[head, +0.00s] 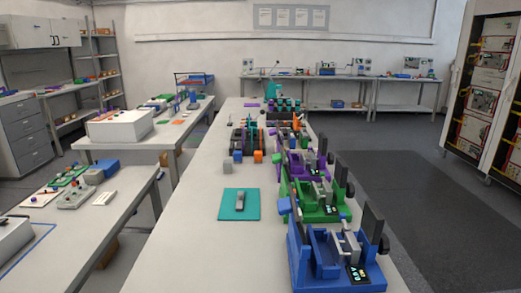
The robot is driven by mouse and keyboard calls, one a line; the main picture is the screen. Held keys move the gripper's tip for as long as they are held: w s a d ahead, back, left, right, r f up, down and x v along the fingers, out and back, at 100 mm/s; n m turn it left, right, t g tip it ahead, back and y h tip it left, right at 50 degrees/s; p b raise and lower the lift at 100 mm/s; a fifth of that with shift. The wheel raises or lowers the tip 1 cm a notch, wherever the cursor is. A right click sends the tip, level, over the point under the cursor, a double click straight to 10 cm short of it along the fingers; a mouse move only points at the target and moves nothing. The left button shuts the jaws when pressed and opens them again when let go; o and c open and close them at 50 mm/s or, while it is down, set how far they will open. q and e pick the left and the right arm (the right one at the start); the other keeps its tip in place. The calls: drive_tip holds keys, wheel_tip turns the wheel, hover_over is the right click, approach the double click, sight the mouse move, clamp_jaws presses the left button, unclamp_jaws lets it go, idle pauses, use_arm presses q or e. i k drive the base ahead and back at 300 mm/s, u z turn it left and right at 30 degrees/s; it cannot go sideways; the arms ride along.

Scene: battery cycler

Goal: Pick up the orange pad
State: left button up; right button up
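Several small orange things show in the head view, and I cannot tell for sure which is the orange pad. A small orange block (258,156) sits on the long white table, right of a blue block (237,156). An orange upright piece (295,121) shows farther back, by the far end of the row of fixtures. A small flat orange item (180,122) lies on the table to the left. Neither of my grippers is in view.
A blue fixture (305,268), a green fixture (322,211) and a purple fixture (302,168) line the table's right edge. A teal mat (229,215) bears a grey item (240,201). The table's near left part is clear. Floor is open to the right.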

sight(258, 154)
drive_tip(key=z, duration=2)
drive_tip(key=i, duration=3.35)
drive_tip(key=u, duration=2.4)
drive_tip(key=i, duration=2.45)
drive_tip(key=u, duration=3.05)
